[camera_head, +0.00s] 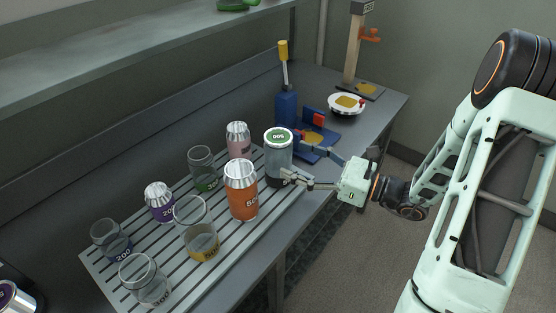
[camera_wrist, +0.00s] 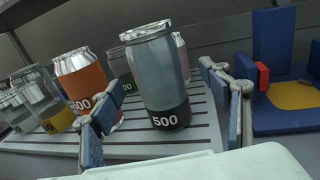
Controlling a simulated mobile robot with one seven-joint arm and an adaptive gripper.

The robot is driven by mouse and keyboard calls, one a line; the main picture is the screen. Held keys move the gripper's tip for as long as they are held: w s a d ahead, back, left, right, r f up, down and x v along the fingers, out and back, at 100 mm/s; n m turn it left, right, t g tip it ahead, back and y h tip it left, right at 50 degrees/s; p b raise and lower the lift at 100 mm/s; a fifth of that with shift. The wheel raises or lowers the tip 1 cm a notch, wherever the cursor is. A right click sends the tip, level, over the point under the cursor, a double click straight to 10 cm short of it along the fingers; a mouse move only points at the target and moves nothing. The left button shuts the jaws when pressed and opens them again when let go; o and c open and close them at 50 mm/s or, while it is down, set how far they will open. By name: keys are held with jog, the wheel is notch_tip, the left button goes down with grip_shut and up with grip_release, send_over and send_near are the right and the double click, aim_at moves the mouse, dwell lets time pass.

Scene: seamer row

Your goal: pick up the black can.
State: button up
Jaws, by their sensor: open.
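The can with a black band (camera_head: 278,150) stands upright at the right end of the slatted rack, with a green and white round top marked 005. Its upper body is greyish and see-through. In the wrist view the can (camera_wrist: 165,85) shows 500 on the black band and fills the space ahead between the fingers. My gripper (camera_head: 292,162) is open, coming from the right at the can's side. In the wrist view one finger is left of the can and the other right of it. I cannot tell whether they touch it.
An orange can (camera_head: 242,190) stands close to its left, a pink can (camera_head: 238,140) behind. Clear jars (camera_head: 195,225) and a purple can (camera_head: 160,202) fill the slatted rack (camera_head: 225,257).

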aim_at(278, 152)
jog(key=shift+s+r+x, duration=0.1)
jog(key=shift+r+x, duration=0.05)
jog(key=shift+x, duration=1.2)
jog(key=shift+s+r+x, duration=0.1)
jog(key=shift+x, duration=1.3)
jog(key=shift+a, duration=0.1)
jog(key=shift+c, duration=0.6)
jog(key=c, duration=1.7)
jog(key=shift+r, duration=0.1)
